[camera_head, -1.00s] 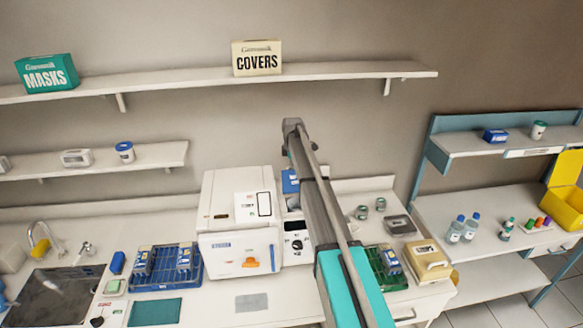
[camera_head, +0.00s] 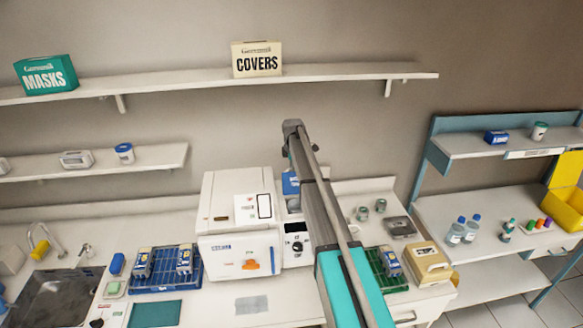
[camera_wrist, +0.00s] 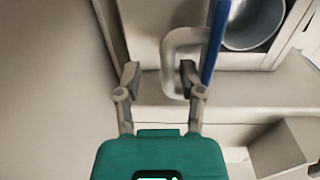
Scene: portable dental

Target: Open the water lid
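The blue water lid (camera_wrist: 215,40) shows nearly edge-on in the wrist view, standing up beside a round grey-blue opening (camera_wrist: 255,22). A pale loop handle (camera_wrist: 171,62) sticks out from the lid's left side. In the head view a blue panel (camera_head: 290,182), which looks like the lid, shows partly behind my arm, right of the white machine. The head view does not show the gripper clearly.
The white machine (camera_head: 240,218) stands directly left of my arm. A blue rack (camera_head: 166,268) lies on the counter at left, a green rack (camera_head: 377,270) and a tan box (camera_head: 428,262) at right. A long shelf (camera_head: 200,82) runs above.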

